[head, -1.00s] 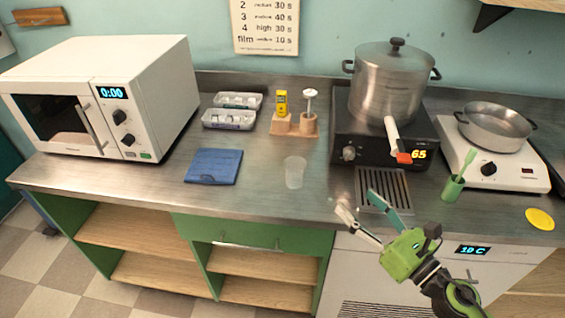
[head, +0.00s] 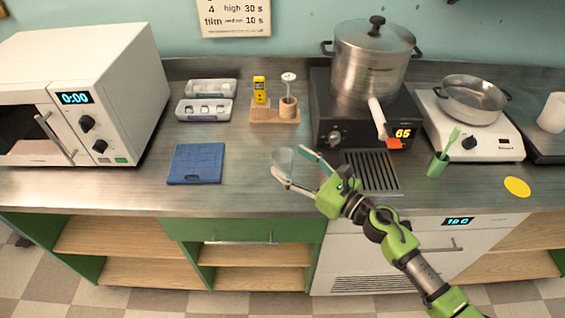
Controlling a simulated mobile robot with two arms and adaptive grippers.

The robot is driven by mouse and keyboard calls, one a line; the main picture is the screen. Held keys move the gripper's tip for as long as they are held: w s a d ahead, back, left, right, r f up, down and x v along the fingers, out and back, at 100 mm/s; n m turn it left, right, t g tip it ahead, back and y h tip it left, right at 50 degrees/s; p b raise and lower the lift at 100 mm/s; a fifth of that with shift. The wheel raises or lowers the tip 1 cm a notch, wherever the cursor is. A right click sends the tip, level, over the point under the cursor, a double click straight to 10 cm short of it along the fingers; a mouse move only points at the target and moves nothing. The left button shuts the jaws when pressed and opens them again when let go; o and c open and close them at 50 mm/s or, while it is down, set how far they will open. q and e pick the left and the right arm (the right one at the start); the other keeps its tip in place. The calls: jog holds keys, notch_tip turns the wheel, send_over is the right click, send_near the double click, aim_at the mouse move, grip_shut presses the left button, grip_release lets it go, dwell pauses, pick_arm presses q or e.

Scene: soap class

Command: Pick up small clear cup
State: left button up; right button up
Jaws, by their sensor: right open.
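The small clear cup (head: 282,158) stands on the steel counter, left of the drain grille. It is see-through and partly hidden by my right gripper. My right gripper (head: 287,163) is open, with its fingers pointing left at the cup. One finger is at the cup's near side and the other toward its right and far side. I cannot tell whether either finger touches the cup. My left gripper is not in view.

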aim_at(282, 156)
jog(key=x, duration=0.4)
jog(key=shift+w+p, duration=0.1)
jog(key=shift+p, duration=0.25)
jog(key=c, duration=0.9)
jog(key=shift+r, duration=0.1)
